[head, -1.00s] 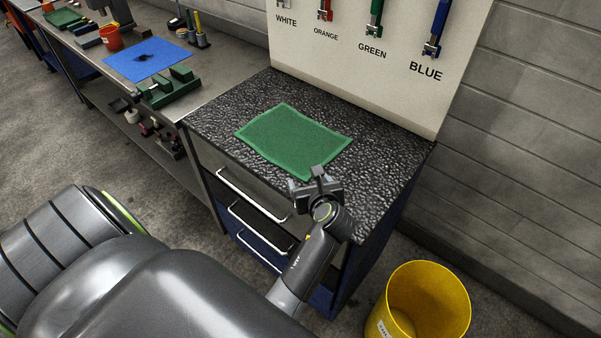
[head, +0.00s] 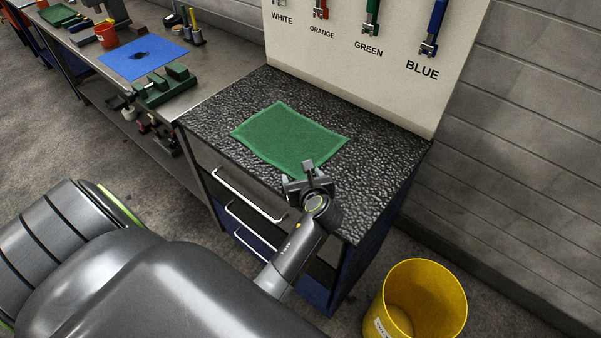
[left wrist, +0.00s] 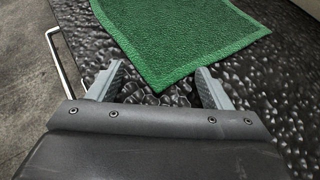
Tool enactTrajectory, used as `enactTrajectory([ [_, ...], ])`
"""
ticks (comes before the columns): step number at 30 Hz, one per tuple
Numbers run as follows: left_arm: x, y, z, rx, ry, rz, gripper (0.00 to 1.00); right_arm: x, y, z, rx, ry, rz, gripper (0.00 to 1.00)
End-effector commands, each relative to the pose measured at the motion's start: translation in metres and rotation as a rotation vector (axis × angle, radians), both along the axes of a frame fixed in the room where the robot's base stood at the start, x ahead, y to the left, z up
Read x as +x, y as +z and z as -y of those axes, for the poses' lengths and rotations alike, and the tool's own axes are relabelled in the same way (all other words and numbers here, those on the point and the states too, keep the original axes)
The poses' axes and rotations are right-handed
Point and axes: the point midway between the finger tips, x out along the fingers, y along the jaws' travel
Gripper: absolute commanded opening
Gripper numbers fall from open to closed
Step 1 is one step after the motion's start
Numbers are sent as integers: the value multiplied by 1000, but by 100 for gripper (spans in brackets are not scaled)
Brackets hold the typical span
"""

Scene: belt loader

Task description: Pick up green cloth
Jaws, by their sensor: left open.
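The green cloth (head: 289,136) lies flat on the dark pebbled top of the drawer cabinet (head: 229,100). In the left wrist view the cloth (left wrist: 180,38) has one corner pointing toward the space between my fingers. My left gripper (head: 302,172) is at the cloth's near corner, above the cabinet top. Whether the fingertips touch the cloth cannot be told. My right gripper is not in view.
A white board (head: 370,75) with hanging coloured tools stands behind the cabinet. A yellow bucket (head: 425,300) is on the floor at right. A workbench with a blue cloth (head: 143,59) and green block (head: 165,88) stands at left. Drawer handles (head: 247,197) stick out in front.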

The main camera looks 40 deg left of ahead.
Motion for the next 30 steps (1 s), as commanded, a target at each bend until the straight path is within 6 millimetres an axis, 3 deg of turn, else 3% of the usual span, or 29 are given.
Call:
enactTrajectory([
  [7,1,-1,-1,0,0,-1,59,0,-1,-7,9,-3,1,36],
  [30,1,-1,-1,-1,0,-1,9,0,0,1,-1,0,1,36],
])
